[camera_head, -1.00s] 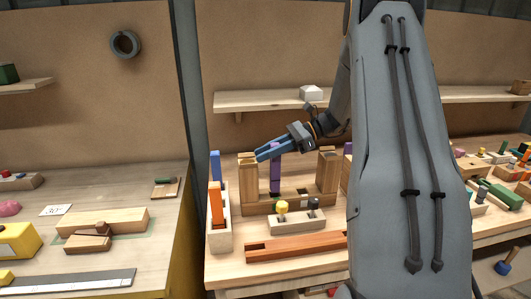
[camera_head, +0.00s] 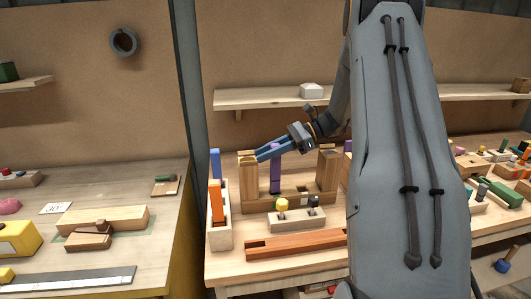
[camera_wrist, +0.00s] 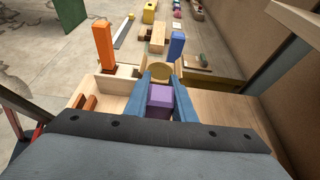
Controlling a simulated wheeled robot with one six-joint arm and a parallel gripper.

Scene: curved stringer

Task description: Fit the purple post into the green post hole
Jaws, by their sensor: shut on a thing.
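The purple post (camera_head: 275,178) stands upright between the blue fingers of my gripper (camera_head: 268,151). In the wrist view the purple top of the post (camera_wrist: 160,97) sits between both fingers (camera_wrist: 161,88). The post hangs down over the wooden base (camera_head: 290,204), between its two upright wooden pillars (camera_head: 248,180) and (camera_head: 328,172). A dark opening shows in the base to the right of the post. I cannot make out a green post hole, and I cannot tell whether the post's lower end touches the base.
A pale wooden holder at left carries an orange post (camera_head: 216,203) and a blue post (camera_head: 215,164). A long reddish-brown bar (camera_head: 295,244) lies nearer the table edge. A shelf (camera_head: 270,99) runs behind.

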